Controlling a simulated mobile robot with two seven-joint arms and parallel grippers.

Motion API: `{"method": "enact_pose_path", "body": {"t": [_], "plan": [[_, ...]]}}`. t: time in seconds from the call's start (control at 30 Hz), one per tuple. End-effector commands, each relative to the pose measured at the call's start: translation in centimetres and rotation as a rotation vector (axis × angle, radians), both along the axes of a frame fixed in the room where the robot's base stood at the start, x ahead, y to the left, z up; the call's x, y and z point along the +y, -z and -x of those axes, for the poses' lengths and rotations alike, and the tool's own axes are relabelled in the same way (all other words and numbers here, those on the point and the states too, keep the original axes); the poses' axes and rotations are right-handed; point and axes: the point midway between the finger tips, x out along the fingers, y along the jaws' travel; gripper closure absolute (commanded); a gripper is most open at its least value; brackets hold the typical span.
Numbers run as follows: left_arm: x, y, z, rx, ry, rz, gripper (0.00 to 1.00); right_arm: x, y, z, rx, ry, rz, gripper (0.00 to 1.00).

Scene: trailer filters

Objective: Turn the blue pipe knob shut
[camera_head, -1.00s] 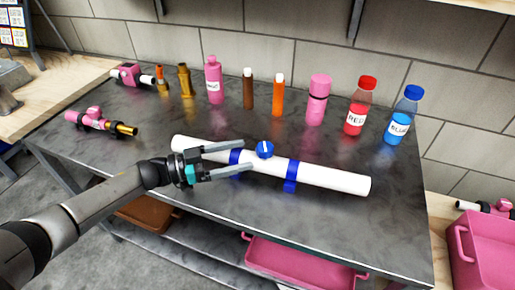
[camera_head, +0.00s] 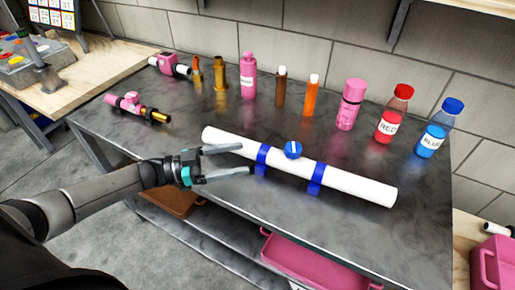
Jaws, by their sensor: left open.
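The blue pipe knob (camera_head: 293,149) is a round blue cap with a white mark on its face. It sits on top of the white pipe (camera_head: 352,184), which lies slantwise on the dark metal table in two blue clamps (camera_head: 316,178). My left gripper (camera_head: 248,158) comes in from the left with its two fingers apart and empty. Its fingertips point toward the knob and are apart from it in the picture, near the left clamp and the left part of the pipe. My right gripper is not in view.
Several bottles and tubes stand along the back of the table (camera_head: 210,222), including a red bottle (camera_head: 391,122) and a blue bottle (camera_head: 434,138). A pink and brass fitting (camera_head: 130,107) lies at the left. A pink tray (camera_head: 310,262) is below the tabletop.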

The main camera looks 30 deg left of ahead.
Motion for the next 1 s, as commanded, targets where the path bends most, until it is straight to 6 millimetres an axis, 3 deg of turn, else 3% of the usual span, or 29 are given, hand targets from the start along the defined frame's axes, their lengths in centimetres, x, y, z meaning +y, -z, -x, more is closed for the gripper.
{"method": "enact_pose_path", "body": {"t": [0.03,0.2,0.47,0.67,1.0], "plan": [[-0.9,-0.7,0.6,-0.004,-0.037,0.016,0.16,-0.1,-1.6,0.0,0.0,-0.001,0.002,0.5],[-2.5,-1.0,2.1,-0.006,-0.208,0.022,0.16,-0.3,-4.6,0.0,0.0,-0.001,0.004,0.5],[-3.5,-0.2,3.6,0.03,-0.333,-0.009,0.16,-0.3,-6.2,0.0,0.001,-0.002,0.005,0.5],[-4.5,0.0,1.9,0.027,-0.334,-0.008,0.16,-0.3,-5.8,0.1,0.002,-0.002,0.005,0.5],[-7.6,0.0,-3.0,0.026,-0.333,-0.009,0.16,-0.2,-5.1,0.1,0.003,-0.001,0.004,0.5]]}}
